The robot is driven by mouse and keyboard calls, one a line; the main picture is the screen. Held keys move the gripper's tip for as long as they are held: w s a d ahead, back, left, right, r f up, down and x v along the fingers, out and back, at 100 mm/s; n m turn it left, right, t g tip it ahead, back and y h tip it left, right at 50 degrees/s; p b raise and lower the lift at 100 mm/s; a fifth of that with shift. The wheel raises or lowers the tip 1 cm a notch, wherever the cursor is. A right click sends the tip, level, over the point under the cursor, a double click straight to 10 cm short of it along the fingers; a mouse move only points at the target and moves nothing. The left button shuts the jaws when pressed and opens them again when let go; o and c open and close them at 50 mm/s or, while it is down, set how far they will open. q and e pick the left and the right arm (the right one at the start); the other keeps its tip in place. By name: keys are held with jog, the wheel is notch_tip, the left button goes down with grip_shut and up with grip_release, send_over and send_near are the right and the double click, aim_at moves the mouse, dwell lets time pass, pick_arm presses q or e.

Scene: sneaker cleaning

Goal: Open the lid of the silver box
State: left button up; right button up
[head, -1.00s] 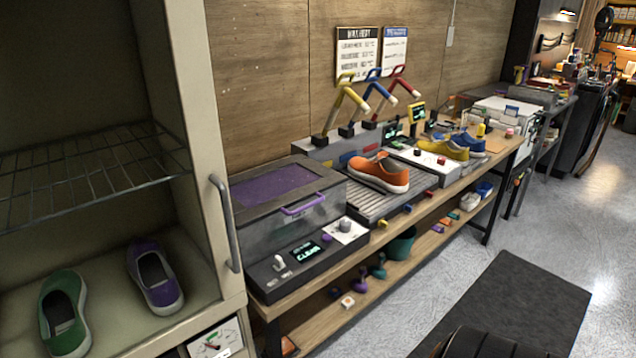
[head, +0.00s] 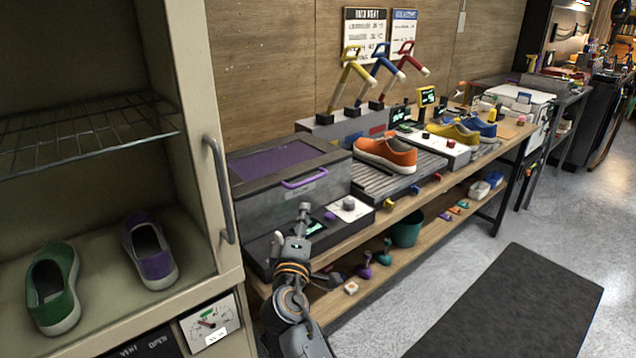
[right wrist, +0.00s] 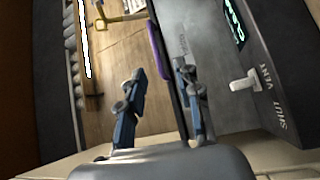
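The silver box (head: 292,215) stands on the wooden bench with its lid (head: 275,163) shut. The lid has a purple panel and a purple handle (head: 304,178) on its front edge. My right gripper (head: 301,213) is in front of the box, just below the handle in the head view, and covers part of the control panel. In the right wrist view the two fingers of my right gripper (right wrist: 160,72) are apart, with nothing between them. The purple handle (right wrist: 158,48) shows just beyond the fingertips, apart from them as far as I can tell. My left gripper is out of view.
A tall cabinet (head: 190,120) with a door handle stands close on the left, with green and purple shoes inside. An orange sneaker (head: 385,154) sits on a ribbed tray right of the box. The lower shelf holds a green bucket (head: 407,229).

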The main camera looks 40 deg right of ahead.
aim_at(310, 180)
jog(key=x, duration=0.4)
jog(key=p+x, duration=0.1)
jog(key=x, duration=0.4)
jog(key=r+p+x, duration=0.1)
jog(key=x, duration=0.4)
jog(key=shift+r, duration=0.1)
grip_shut()
